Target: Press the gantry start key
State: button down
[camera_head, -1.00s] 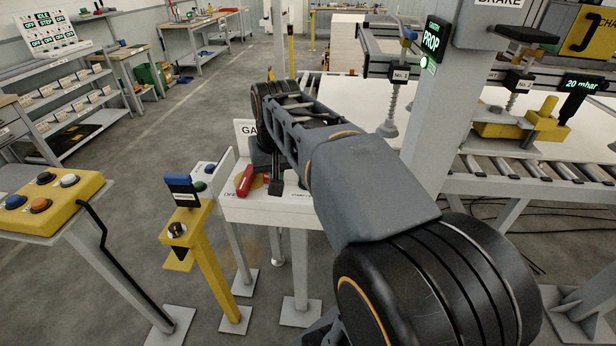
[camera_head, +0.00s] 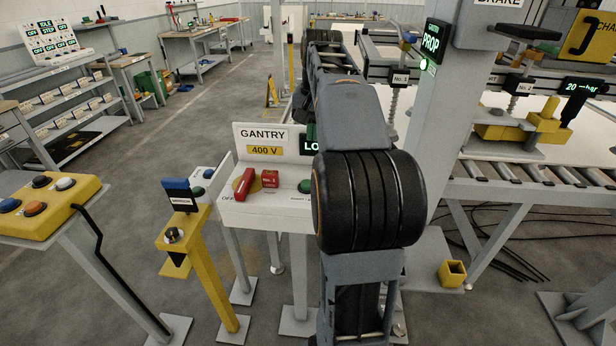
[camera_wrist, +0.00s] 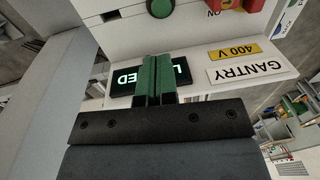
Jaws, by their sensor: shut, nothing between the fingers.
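The white gantry panel (camera_head: 272,214) stands left of my arm in the head view, with a green round button (camera_head: 305,186) at its right end, partly hidden by my arm. The button also shows at the top of the wrist view (camera_wrist: 160,7). A red handle (camera_head: 235,184) on a yellow plate and a red block marked No. 1 (camera_head: 269,179) sit left of it. A lit display (camera_head: 309,144) is partly covered; its full word is unreadable. My gripper (camera_wrist: 155,60) is shut and empty, in front of the display in the wrist view and apart from the button.
A yellow button console (camera_head: 45,208) is further left. A grey column (camera_head: 440,110) and roller conveyor (camera_head: 530,172) are at right.

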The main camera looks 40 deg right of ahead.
aim_at(308, 184)
jog(key=f, duration=0.4)
jog(key=f+b, duration=0.1)
jog(key=f, duration=0.4)
jog(key=w+f, duration=0.1)
jog(key=f, duration=0.3)
jog(key=shift+w+a+f+b, duration=0.1)
jog(key=shift+a+f+b, duration=0.15)
jog(key=shift+f+b, duration=0.1)
jog(key=shift+f+b, duration=0.45)
jog(key=shift+f, duration=0.8)
notch_tip(308, 184, up, 15)
jog(key=s+p, duration=0.1)
jog(key=p, duration=0.3)
jog(key=shift+d, duration=0.2)
jog(key=shift+s, duration=0.1)
dwell(0.3)
